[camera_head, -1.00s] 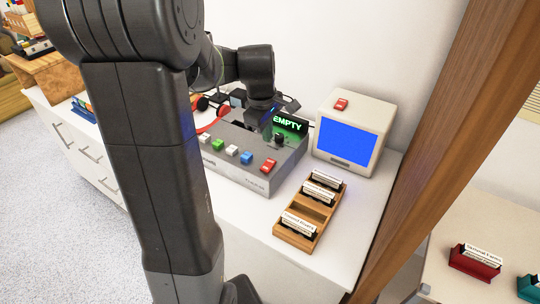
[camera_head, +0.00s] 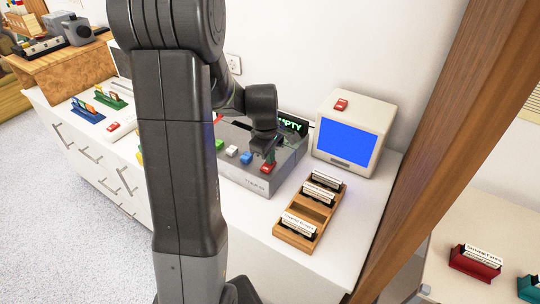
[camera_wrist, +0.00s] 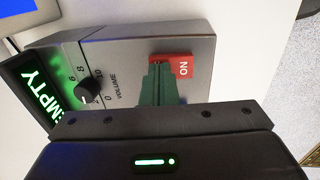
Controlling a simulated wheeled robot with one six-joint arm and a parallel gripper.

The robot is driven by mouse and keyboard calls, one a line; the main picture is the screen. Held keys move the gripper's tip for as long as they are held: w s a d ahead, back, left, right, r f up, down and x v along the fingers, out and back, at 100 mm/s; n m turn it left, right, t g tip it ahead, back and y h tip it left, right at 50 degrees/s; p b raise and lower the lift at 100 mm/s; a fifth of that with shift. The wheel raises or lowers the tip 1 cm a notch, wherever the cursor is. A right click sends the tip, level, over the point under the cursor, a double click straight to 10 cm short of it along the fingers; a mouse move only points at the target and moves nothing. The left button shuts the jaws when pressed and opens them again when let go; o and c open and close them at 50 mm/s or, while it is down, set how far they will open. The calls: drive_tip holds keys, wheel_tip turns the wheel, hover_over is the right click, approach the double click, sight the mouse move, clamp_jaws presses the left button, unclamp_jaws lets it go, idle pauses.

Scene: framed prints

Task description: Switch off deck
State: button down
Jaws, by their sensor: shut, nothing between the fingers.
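The deck is a grey box (camera_head: 242,180) on the white counter, with a lit green display (camera_head: 292,124). In the wrist view the display (camera_wrist: 36,94) reads "EMPTY". A red rocker switch (camera_head: 268,168) sits at the deck's front right corner; in the wrist view the switch (camera_wrist: 184,66) shows the letters "ON". My gripper (camera_head: 266,153) is shut and empty, right at the switch. In the wrist view its fingertips (camera_wrist: 158,70) cover part of the switch; I cannot tell whether they touch it. A black volume knob (camera_wrist: 87,93) is on the same panel.
A monitor with a blue screen (camera_head: 346,141) stands right of the deck, a small red switch (camera_head: 341,104) on top. A wooden cartridge rack (camera_head: 296,238) lies in front of it. Blue (camera_head: 246,157) and white (camera_head: 232,151) buttons are left of the red switch. A wooden post (camera_head: 420,150) rises at right.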

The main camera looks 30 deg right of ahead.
drive_tip(key=shift+d+y+p, duration=0.1)
drive_tip(key=shift+y+p, duration=0.2)
drive_tip(key=shift+p, duration=0.3)
drive_tip(key=shift+f, duration=0.2)
drive_tip(key=shift+s+a+r, duration=0.1)
drive_tip(key=shift+s+a, duration=0.25)
drive_tip(key=shift+a, duration=0.35)
